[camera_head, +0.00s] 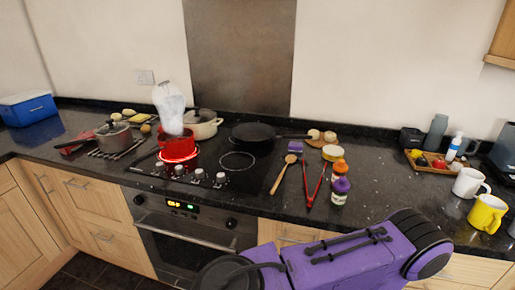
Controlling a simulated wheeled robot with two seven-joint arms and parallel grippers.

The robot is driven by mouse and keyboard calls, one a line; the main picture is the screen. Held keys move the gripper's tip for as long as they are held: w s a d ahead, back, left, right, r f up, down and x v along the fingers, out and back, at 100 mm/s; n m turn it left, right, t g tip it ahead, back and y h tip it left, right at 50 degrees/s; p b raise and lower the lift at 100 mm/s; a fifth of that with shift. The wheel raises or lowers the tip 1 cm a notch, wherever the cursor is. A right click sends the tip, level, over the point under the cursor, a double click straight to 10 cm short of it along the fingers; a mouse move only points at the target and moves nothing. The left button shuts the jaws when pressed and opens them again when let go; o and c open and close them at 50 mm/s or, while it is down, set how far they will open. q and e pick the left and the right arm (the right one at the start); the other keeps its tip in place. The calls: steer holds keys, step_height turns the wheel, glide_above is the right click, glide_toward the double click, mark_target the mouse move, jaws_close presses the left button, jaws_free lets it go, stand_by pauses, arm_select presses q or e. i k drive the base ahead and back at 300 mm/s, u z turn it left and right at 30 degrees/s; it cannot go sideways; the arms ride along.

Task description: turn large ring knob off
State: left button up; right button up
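The black hob (245,184) is set in the dark worktop. Several pale knobs stand in a row along its front left edge, including a left one (179,169), a middle one (199,174) and a right one (220,178). I cannot tell from their look which serves the large ring. The ring (180,158) under the red pot (177,144) glows bright red, and white steam rises from the pot. A purple arm of mine crosses the lower right foreground in front of the counter. Neither of my grippers is in view.
A black pan (253,132) and a cream pot (203,124) stand at the back of the hob. A wooden spoon (283,174), red tongs (313,183) and bottles lie or stand to its right. The oven (187,237) is below.

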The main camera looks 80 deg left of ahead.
mark_target(179, 169)
steer(key=z, duration=0.4)
steer(key=k, duration=1)
steer(key=u, duration=1.2)
